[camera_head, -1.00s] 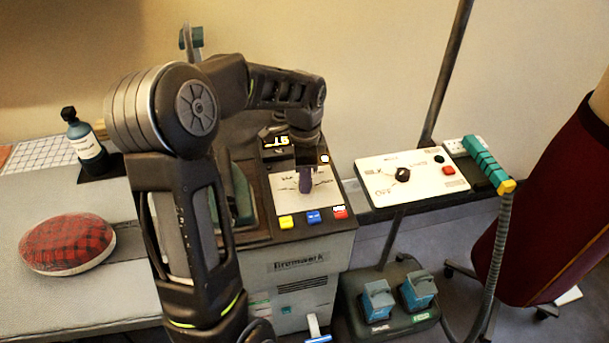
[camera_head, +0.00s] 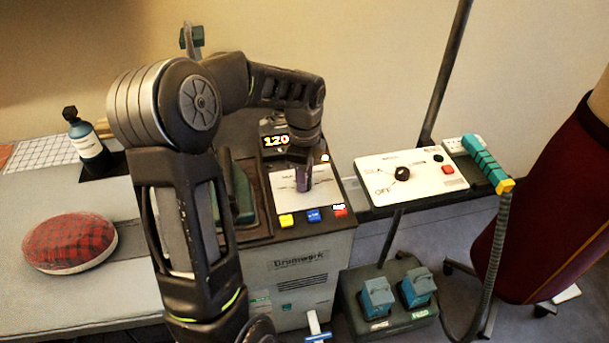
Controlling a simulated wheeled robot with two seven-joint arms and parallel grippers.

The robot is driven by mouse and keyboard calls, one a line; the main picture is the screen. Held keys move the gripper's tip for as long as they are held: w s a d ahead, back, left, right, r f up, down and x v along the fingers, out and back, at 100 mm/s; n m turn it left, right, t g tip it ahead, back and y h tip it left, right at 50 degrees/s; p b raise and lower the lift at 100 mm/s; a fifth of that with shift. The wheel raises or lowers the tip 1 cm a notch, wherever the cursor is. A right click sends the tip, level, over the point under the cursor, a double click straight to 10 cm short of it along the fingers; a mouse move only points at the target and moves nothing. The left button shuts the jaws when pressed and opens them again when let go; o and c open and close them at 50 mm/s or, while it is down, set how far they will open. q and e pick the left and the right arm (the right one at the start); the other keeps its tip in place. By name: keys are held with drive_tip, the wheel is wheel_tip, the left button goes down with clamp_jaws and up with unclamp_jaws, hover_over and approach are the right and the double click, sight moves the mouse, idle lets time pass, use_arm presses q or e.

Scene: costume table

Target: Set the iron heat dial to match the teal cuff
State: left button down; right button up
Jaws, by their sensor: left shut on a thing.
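The heat dial is a purple knob (camera_head: 304,180) standing on the white panel (camera_head: 318,198) of the Brumwerk iron station. My left gripper (camera_head: 303,165) comes down from above and is shut on the knob; the arm and the fingers hide part of the contact. The display (camera_head: 276,141) behind it reads 120. Marks on the panel around the knob are too small to read. A green iron (camera_head: 242,195) is partly hidden behind my left arm. I cannot make out a garment cuff; a teal-sleeved handle (camera_head: 480,158) lies at the right. My right gripper is not in view.
Yellow (camera_head: 286,220), blue (camera_head: 313,216) and red (camera_head: 340,211) buttons sit just in front of the dial. A second control box (camera_head: 405,175) with a black knob stands to the right. A plaid cushion (camera_head: 70,242) and a dark bottle (camera_head: 85,138) are at left.

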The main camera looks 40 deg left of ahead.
use_arm(q)
drive_tip(key=c, duration=1.1)
unclamp_jaws()
drive_tip(key=shift+r, duration=0.1)
wheel_tip(320, 180, up, 8)
drive_tip(key=shift+f+b, duration=0.2)
drive_tip(key=shift+b, duration=0.1)
